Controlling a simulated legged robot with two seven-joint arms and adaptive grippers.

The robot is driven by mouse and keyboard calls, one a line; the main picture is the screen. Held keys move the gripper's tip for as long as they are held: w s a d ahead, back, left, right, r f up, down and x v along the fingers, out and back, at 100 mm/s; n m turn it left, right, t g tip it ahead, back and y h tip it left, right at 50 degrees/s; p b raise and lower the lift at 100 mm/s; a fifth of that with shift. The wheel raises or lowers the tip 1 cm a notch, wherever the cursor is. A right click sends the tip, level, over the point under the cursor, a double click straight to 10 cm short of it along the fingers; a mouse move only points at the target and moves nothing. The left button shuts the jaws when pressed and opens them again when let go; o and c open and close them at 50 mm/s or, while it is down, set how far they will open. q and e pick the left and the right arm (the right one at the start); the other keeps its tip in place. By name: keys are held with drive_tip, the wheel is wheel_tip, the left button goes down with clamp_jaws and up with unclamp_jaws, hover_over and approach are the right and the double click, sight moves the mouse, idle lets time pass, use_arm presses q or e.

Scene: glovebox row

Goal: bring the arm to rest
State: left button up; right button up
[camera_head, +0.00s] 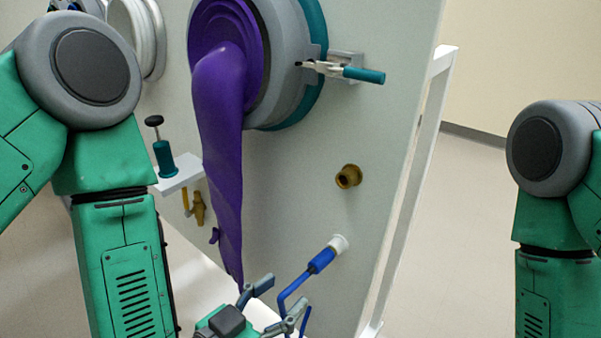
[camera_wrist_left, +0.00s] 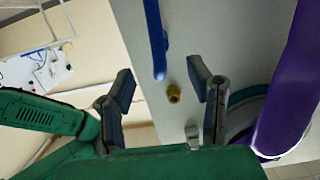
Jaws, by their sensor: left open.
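My left gripper (camera_head: 281,297) is low in the middle of the head view, in front of the glovebox wall. Its two grey-blue fingers are spread apart with nothing held between them. In the left wrist view the same gripper (camera_wrist_left: 161,86) is open, with the wall and a brass fitting (camera_wrist_left: 173,93) beyond the gap. My left arm comes down from the upper left of the head view. My right arm shows at the right edge of the head view, and its gripper is out of the picture.
A purple glove (camera_head: 220,130) hangs from a round port towards my left gripper; contact is unclear. A blue bent tube (camera_head: 300,281) juts from the wall beside the fingers. A teal-handled clamp (camera_head: 362,75) sits on the port rim. Open floor (camera_head: 450,230) lies right of the wall.

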use_arm(q)
drive_tip(key=s+a+f+n+g+y, duration=0.1)
drive_tip(key=a+f+g+y, duration=0.15)
drive_tip(key=f, duration=0.25)
drive_tip(key=s+a+f+g+y, duration=0.1)
drive_tip(key=a+f, duration=0.2)
drive_tip(key=f, duration=0.2)
drive_tip(key=s+a+f+n+g+y, duration=0.2)
drive_tip(key=s+a+f, duration=0.4)
drive_tip(key=a, duration=0.3)
drive_tip(key=s+a+f+n+g+y, duration=0.3)
drive_tip(key=s+a+f+g+y, duration=0.1)
drive_tip(key=s+a+f+g, duration=0.3)
drive_tip(key=shift+s+a+n, duration=0.3)
drive_tip(key=shift+s+a, duration=0.6)
drive_tip(key=shift+w, duration=0.15)
